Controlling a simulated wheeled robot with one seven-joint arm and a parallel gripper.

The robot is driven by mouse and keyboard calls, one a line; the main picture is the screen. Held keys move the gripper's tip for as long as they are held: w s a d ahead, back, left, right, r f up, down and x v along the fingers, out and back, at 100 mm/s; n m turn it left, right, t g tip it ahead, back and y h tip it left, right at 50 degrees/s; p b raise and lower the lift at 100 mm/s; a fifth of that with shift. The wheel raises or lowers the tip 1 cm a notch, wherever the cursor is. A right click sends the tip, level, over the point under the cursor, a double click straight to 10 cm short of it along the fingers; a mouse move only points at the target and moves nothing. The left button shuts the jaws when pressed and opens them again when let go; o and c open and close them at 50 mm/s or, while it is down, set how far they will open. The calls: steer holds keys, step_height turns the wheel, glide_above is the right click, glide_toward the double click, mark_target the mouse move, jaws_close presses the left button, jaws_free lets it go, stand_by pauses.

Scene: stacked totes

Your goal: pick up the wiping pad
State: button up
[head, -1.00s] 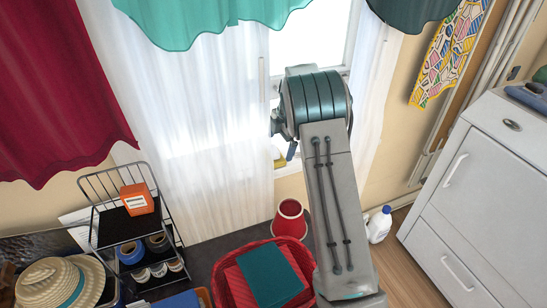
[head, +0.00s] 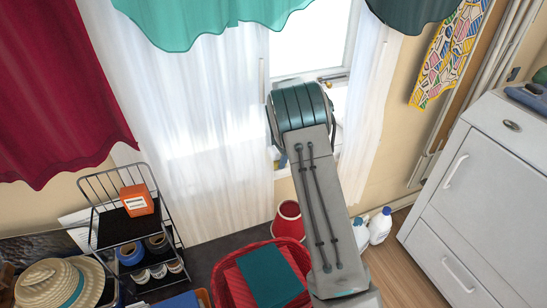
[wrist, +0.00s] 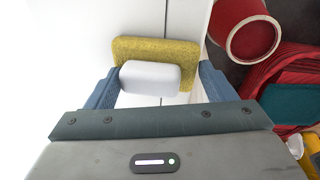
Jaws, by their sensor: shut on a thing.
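The wiping pad (wrist: 185,50) is a yellow, textured block with rounded corners in the upper middle of the wrist view. A smooth white block (wrist: 150,78) lies against its near face and hides part of it; I cannot tell if the two are one piece. My gripper (wrist: 158,78) has its blue fingers on either side, meeting the pad's left and right edges, so it is shut on the pad. In the head view my arm covers most of the gripper and the pad.
A white surface by the window is behind the pad. A red bucket (head: 288,222) stands below, beside a red basket (head: 232,288) with a teal folded item (head: 272,275). White bottles (head: 380,226) stand on the floor near a white cabinet (head: 480,170). A sheer curtain (head: 205,130) hangs at left.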

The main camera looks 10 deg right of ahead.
mark_target(276, 151)
steer(key=shift+r, duration=0.1)
step_height(276, 151, up, 3)
steer(key=shift+f, duration=0.1)
steer(key=shift+s+d+r, duration=0.15)
steer(key=shift+r, duration=0.1)
steer(key=s+d, duration=0.4)
steer(key=s, duration=0.3)
steer(key=s+d+b, duration=0.1)
steer(key=s+d, duration=0.3)
steer(key=s, duration=0.4)
steer(key=shift+s, duration=0.3)
steer(key=shift+o, duration=0.5)
steer(key=shift+d, duration=0.1)
steer(key=w+a+r+p, duration=0.1)
steer(key=w+r+p, duration=0.1)
steer(key=w+p, duration=0.55)
steer(key=w+r+p, duration=0.3)
steer(key=w+p, duration=0.4)
steer(key=w, duration=0.1)
steer(key=shift+f+b, duration=0.95)
steer(key=shift+f, duration=2.35)
